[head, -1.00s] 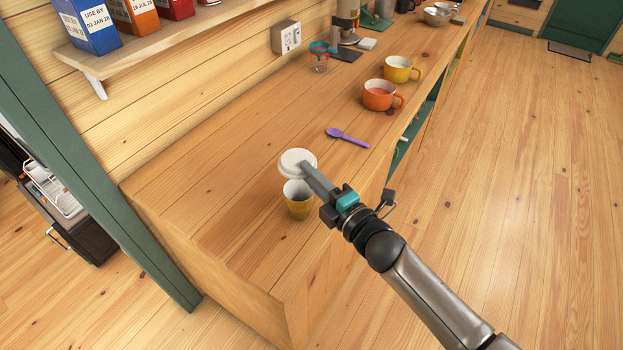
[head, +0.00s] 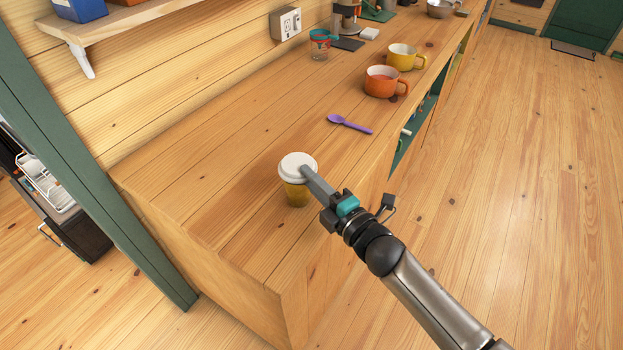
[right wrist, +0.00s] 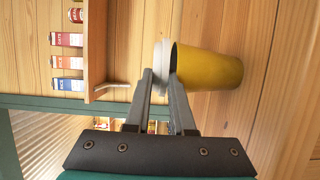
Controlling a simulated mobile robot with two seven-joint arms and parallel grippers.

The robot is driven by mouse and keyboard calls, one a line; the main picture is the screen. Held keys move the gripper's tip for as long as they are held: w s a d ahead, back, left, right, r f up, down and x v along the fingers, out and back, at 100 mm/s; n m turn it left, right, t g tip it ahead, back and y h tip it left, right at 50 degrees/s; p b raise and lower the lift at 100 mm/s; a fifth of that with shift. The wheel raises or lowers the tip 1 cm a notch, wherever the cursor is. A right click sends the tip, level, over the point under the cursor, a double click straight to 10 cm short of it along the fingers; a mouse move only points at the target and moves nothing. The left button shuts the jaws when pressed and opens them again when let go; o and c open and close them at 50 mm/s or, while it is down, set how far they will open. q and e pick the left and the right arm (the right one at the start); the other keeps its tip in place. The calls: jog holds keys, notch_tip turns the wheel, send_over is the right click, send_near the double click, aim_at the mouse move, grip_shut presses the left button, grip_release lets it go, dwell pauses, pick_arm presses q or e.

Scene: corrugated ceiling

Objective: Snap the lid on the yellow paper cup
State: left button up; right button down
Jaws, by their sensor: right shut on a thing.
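The yellow paper cup (head: 297,194) stands upright near the counter's front corner. The white lid (head: 297,165) is over its mouth in the head view. My right gripper (head: 307,173) comes in from the lower right, shut on the lid's near edge. In the right wrist view, the cup (right wrist: 212,70) lies sideways in the picture. The lid (right wrist: 161,58) is between the fingers of my right gripper (right wrist: 160,76), facing the cup's rim. A dark strip of the cup's opening shows there, with a small gap between lid and rim. My left gripper is not in view.
The wooden counter (head: 215,165) is clear left of the cup. A purple spoon (head: 350,124), an orange mug (head: 381,84) and a yellow mug (head: 401,59) lie farther back along it. A wall shelf (head: 120,24) is at upper left.

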jog(key=shift+d+f, duration=0.1)
jog(key=shift+f, duration=0.5)
dwell(0.5)
jog(key=shift+s+f+b, duration=0.1)
jog(key=shift+f+b, duration=0.35)
jog(key=shift+f, duration=0.05)
dwell(0.6)
jog(key=c, duration=0.9)
grip_release()
jog(key=shift+c, duration=1.4)
jog(key=o, duration=0.3)
jog(key=shift+o, duration=0.6)
jog(key=shift+r+p, duration=1)
jog(key=r+p, duration=0.5)
jog(key=shift+w+r, duration=0.2)
jog(key=shift+r, duration=0.15)
